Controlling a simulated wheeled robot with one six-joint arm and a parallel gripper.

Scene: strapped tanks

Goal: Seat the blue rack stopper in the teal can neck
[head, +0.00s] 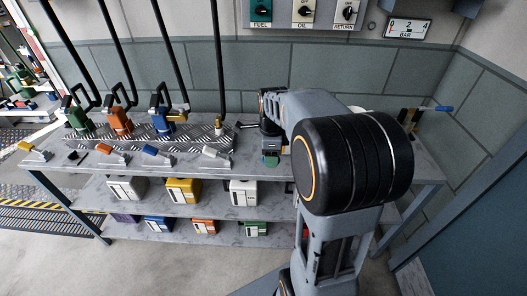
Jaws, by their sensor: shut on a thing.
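My gripper (264,123) is at the far end of my arm, over the bench right of the treadplate rack. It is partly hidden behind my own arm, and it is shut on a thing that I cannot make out. A blue piece with a black loop handle (163,122) stands in the rack. The blue rack stopper cannot be picked out for certain.
The treadplate rack (195,143) also holds green (80,121) and orange (120,121) pieces. Several coloured-handled parts lie along the grey bench's (50,171) front edge. Tall black poles rise behind the rack. Boxes fill the shelves below. My arm hides the bench's right middle.

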